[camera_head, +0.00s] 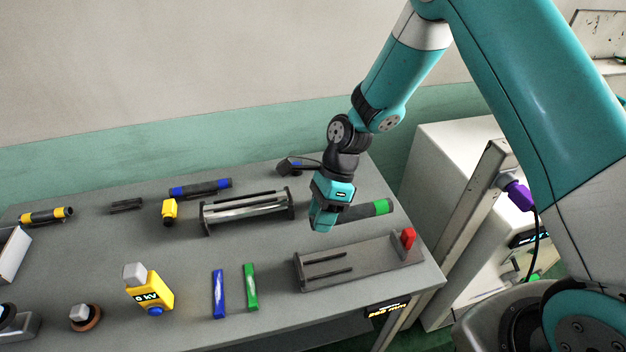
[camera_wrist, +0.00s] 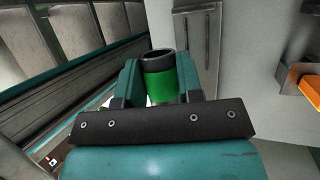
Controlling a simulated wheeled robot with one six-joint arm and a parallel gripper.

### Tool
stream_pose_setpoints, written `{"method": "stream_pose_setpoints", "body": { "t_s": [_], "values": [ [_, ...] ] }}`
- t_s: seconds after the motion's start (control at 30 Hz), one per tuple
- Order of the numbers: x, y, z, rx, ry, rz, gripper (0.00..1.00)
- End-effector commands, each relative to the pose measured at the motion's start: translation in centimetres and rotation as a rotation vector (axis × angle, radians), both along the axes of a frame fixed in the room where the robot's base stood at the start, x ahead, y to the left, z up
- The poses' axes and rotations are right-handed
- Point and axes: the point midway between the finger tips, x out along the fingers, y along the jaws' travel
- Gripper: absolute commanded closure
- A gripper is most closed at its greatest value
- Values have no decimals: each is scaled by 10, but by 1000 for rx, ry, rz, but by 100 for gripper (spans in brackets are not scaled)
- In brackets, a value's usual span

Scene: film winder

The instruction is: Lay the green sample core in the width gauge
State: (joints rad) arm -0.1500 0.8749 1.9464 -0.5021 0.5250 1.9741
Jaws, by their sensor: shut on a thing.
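The green sample core (camera_head: 382,207) is a dark tube with a green band at its right end in the head view. My gripper (camera_head: 326,214) is shut on it, and the core sticks out to the right, roughly level. The wrist view shows the core's green band and dark open end (camera_wrist: 160,84) between the two fingers of my gripper (camera_wrist: 160,92). The width gauge (camera_head: 375,259) is a grey plate with two dark rails at its left and a red block at its right end. It lies on the table in front of my gripper, apart from the core. The gauge's bed is empty.
A roller stand (camera_head: 247,212) is left of my gripper. A blue strip (camera_head: 218,295), a green strip (camera_head: 250,288) and a yellow meter (camera_head: 152,288) lie in front. A blue-banded core (camera_head: 200,188) and a yellow-banded core (camera_head: 47,216) lie at the back. The table's right edge is close to the gauge.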

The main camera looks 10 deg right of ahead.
Motion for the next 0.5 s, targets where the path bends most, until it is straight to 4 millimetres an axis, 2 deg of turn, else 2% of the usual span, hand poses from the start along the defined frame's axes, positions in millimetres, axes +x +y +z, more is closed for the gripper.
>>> {"method": "stream_pose_setpoints", "body": {
  "t_s": [0.5],
  "values": [
    [0, -1, 4, 0, 9, -25, 90]
  ]
}}
